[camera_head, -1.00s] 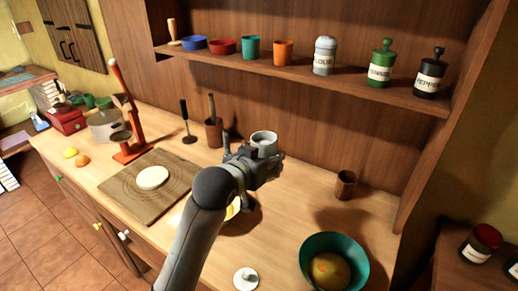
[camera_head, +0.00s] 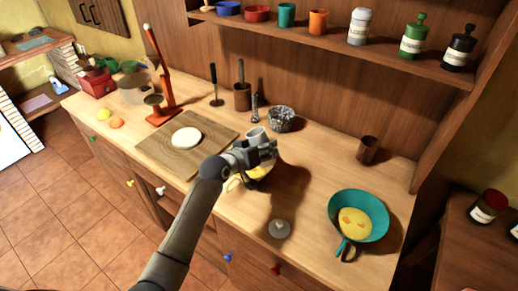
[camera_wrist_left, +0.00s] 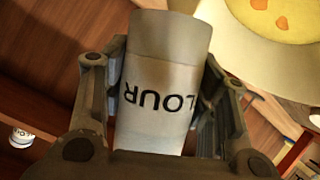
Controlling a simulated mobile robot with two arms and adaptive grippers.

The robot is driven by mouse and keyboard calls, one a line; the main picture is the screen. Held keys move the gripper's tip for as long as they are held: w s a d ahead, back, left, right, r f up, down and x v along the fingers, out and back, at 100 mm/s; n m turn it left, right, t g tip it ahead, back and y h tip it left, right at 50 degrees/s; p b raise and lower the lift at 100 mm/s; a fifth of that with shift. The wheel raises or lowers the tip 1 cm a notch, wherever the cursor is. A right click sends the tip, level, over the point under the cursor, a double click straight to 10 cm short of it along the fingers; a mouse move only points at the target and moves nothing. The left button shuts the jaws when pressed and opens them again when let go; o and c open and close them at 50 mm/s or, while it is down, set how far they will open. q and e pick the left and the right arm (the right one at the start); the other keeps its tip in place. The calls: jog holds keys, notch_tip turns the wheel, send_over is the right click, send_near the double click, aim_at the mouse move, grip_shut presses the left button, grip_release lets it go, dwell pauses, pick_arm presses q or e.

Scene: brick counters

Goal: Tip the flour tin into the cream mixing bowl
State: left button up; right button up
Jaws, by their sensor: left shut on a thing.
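My left gripper (camera_head: 262,152) is shut on the flour tin (camera_head: 256,134), a pale grey cylinder. In the left wrist view the tin (camera_wrist_left: 165,75) sits between both fingers, its lettering upside down in the picture. The cream mixing bowl (camera_wrist_left: 230,45) is at the upper right there, with yellow contents and orange spots. In the head view the bowl (camera_head: 236,183) is on the counter, partly hidden behind my gripper, and the tin appears above its far side. The tin looks roughly upright; its exact tilt is unclear. No flour is seen falling. My right gripper is out of view.
A grey lid (camera_head: 280,229) lies on the counter in front of the bowl. A teal pan (camera_head: 340,212) is to the right, a speckled pot (camera_head: 287,120) behind, a cutting board (camera_head: 165,160) to the left. A shelf (camera_head: 400,60) with jars runs above.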

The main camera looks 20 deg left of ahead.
aim_at(266, 141)
pick_arm(q)
jog(key=shift+s+d+n+h+b, duration=0.2)
jog(key=shift+d+n+h+b, duration=0.55)
jog(key=shift+n, duration=0.45)
notch_tip(266, 141, up, 2)
jog(key=n+h+b, duration=0.1)
jog(key=n+h, duration=0.2)
jog(key=n, duration=0.1)
jog(key=shift+s+d+r, duration=0.1)
jog(key=shift+a+r+n+h+p, duration=0.2)
jog(key=shift+r+n+h+p, duration=0.15)
jog(key=shift+r+n+h, duration=0.55)
jog(key=shift+a+r+n+h, duration=0.2)
jog(key=shift+n+h, duration=0.05)
jog(key=shift+n, duration=0.35)
jog(key=shift+a+r+n+h, duration=0.15)
jog(key=shift+n+h, duration=0.05)
jog(key=shift+n, duration=0.4)
jog(key=shift+r, duration=0.1)
jog(key=shift+w, duration=0.2)
jog(key=shift+a, duration=0.1)
